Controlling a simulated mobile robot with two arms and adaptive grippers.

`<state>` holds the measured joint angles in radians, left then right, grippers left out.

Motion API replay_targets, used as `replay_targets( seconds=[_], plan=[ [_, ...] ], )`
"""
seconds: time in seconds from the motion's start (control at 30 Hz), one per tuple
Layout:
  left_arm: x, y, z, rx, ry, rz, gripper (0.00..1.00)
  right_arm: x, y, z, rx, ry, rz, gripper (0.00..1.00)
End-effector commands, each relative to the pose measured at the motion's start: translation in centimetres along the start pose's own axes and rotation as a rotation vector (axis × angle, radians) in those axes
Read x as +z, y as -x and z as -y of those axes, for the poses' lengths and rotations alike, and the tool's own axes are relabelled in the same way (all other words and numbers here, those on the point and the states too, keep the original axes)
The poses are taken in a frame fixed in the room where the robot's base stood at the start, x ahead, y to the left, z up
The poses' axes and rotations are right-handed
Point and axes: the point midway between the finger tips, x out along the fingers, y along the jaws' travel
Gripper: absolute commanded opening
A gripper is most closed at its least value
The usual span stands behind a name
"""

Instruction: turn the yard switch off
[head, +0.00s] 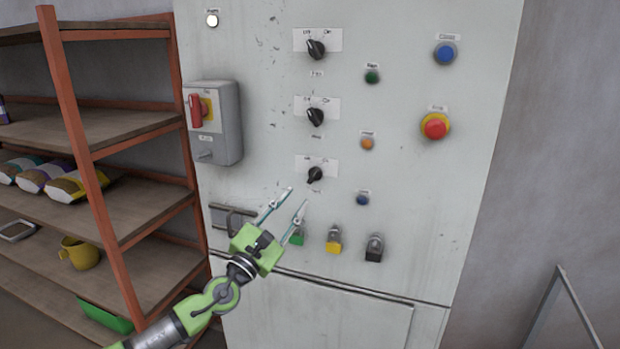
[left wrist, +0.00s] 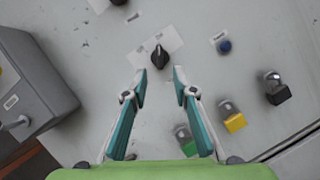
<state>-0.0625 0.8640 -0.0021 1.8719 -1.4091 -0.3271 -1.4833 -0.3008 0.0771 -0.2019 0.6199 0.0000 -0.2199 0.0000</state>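Three black rotary switches sit in a column on the grey cabinet, each on a white plate with off and on marks: a top one (head: 316,49), a middle one (head: 315,117) and a bottom one (head: 315,174). Their name labels are too small to read surely, so I cannot tell which is the yard switch. The bottom knob is tilted differently from the upper two. My left gripper (head: 297,197) is open and empty, just below the bottom switch. In the left wrist view that switch (left wrist: 159,56) lies ahead between the fingertips (left wrist: 160,74), apart from them. My right gripper is out of view.
Green, yellow and black padlocks (head: 334,240) hang below the switches. Coloured buttons and a red emergency stop (head: 435,126) are to the right. A grey box with a red handle (head: 195,110) juts out at left, beside a shelf rack (head: 80,130).

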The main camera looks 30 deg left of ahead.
Motion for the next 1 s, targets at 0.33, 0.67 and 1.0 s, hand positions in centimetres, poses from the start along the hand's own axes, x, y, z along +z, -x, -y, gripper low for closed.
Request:
replay_targets(
  seconds=[0.33, 0.67, 1.0],
  plan=[
    [0.2, -5.5, -0.2, 0.003, 0.003, 0.001, 0.26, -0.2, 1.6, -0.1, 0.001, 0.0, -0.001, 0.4],
    [0.0, -8.1, -0.1, 0.001, 0.002, 0.0, 0.26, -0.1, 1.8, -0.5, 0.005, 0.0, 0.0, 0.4],
    [-0.1, -8.2, 0.0, 0.0, 0.002, -0.001, 0.18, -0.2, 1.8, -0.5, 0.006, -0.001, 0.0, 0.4]
  ],
)
